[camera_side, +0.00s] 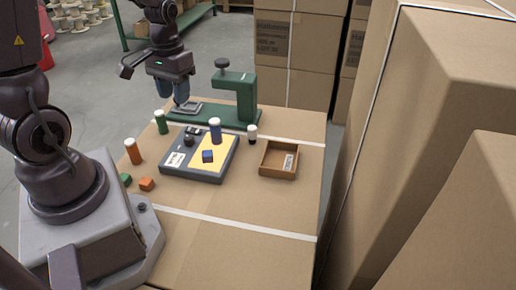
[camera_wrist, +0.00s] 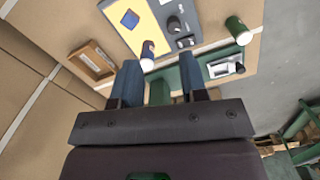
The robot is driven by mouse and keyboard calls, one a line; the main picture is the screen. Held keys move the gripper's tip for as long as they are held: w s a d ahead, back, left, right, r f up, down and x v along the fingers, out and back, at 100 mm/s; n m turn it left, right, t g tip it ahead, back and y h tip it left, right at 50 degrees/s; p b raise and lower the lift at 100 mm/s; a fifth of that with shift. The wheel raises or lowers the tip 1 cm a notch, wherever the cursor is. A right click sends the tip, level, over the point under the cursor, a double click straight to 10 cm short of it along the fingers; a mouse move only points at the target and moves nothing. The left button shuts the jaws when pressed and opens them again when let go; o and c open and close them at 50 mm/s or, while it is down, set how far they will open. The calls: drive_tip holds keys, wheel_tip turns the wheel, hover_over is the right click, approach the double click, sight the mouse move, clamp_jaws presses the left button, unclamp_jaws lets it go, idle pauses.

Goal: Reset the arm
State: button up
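My gripper (camera_side: 173,96) hangs above the far left part of the cardboard-topped table, beside the green press stand (camera_side: 245,97). In the wrist view my gripper (camera_wrist: 160,75) has its two blue fingers spread apart. No object is visibly held between them; green parts show behind the gap. A blue spool with a white top (camera_side: 215,132) stands on the yellow-and-grey board. It seems to show beyond the fingers in the wrist view (camera_wrist: 147,55). A blue cube (camera_side: 208,156) sits on the same board.
The grey board (camera_side: 200,174) lies mid-table. A green spool (camera_side: 160,122), an orange spool (camera_side: 134,152), an orange block (camera_side: 147,184) and a green block (camera_side: 125,179) are at its left. Large cartons (camera_side: 440,120) crowd the right.

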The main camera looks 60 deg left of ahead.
drive_tip(key=s+d+r+m+t, duration=0.2)
drive_tip(key=d+r+m+t, duration=0.1)
drive_tip(key=d+r, duration=0.4)
drive_tip(key=s+d+r+m+t, duration=0.3)
drive_tip(key=d+r, duration=0.4)
drive_tip(key=r, duration=0.1)
drive_tip(key=shift+d+r, duration=0.3)
drive_tip(key=shift+d, duration=0.1)
